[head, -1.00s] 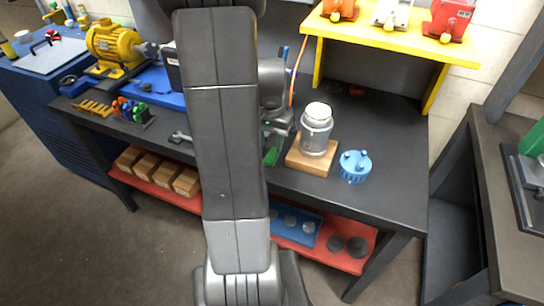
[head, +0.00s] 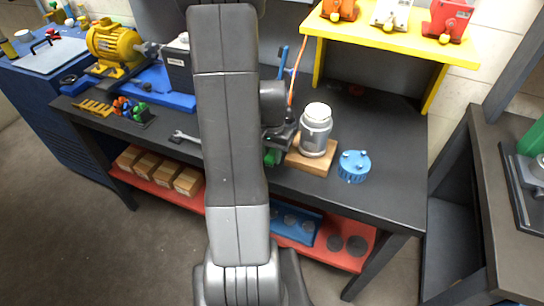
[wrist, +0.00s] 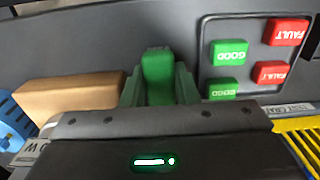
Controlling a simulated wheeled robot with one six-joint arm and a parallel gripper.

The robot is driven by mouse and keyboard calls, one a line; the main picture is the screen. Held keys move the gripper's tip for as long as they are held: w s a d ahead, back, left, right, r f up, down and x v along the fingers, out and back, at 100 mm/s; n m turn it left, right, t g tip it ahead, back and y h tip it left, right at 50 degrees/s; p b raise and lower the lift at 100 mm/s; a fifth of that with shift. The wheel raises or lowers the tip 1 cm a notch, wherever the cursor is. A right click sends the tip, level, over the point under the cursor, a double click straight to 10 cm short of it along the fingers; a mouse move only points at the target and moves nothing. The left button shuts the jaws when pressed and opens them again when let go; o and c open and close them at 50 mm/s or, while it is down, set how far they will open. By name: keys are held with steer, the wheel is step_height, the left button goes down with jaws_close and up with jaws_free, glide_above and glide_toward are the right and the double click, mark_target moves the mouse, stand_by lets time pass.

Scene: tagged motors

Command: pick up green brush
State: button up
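A green shape, which looks like the green brush (wrist: 158,78), stands in the middle of the wrist view, just beyond my gripper's dark body. Green wedge-like parts flank a raised middle part; I cannot tell whether these sides belong to the brush or to the fingers. In the head view, a bit of green (head: 271,158) shows just below my gripper (head: 277,143), low over the front part of the dark bench. My arm hides much of this area. Whether the fingers have closed on the brush is not clear.
Green GOOD tags (wrist: 228,52) and red FAULT tags (wrist: 286,32) lie near the green shape. A wrench (head: 185,137) lies left.

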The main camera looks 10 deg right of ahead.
mark_target(272, 154)
step_height(272, 154, up, 10)
stand_by(0.7)
steer(key=o, duration=0.3)
steer(key=shift+c, duration=0.9)
steer(key=shift+s, duration=0.1)
